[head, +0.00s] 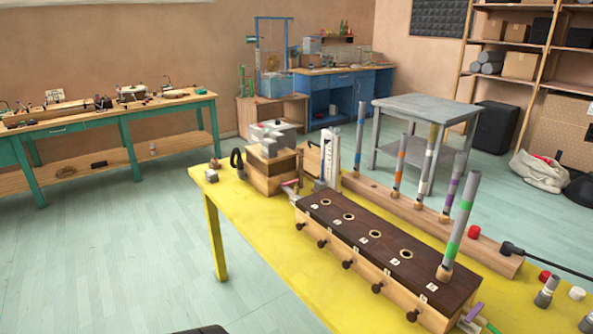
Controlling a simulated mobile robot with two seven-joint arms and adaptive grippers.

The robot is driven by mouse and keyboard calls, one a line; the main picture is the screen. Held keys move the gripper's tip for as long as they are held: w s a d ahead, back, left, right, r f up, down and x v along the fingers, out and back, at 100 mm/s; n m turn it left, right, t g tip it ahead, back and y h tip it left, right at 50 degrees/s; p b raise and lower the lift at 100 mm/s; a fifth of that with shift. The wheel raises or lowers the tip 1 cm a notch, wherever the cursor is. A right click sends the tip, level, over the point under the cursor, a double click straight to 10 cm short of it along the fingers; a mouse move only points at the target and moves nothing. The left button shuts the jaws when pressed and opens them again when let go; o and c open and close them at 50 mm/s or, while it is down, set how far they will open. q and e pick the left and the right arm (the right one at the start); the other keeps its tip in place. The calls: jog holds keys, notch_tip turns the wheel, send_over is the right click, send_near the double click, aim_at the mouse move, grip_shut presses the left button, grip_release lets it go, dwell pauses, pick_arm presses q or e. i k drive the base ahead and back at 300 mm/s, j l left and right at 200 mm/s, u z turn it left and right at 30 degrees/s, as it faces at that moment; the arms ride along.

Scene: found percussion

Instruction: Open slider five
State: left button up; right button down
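A long wooden box (398,300) with a dark brown top (375,236) stands on the yellow table. A row of round holes runs along its top, each with a small white label too small to read surely. Dark slider knobs line its front face, from the far-left knob (300,226) to the nearest knob at the right end (412,315). A grey tube with a green band (458,232) stands upright at the near-right end hole and hides it. How far each slider is pulled out is hard to tell. Neither gripper is in view.
The yellow table (270,270) is bare left of the box. Behind the box, a wooden rail (420,215) holds several upright banded tubes. A wooden block assembly (270,160) stands at the far end. A black cable (545,262), red caps and a short tube (546,291) lie at right.

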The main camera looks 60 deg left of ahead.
aim_at(411, 316)
jog(key=u, duration=1.25)
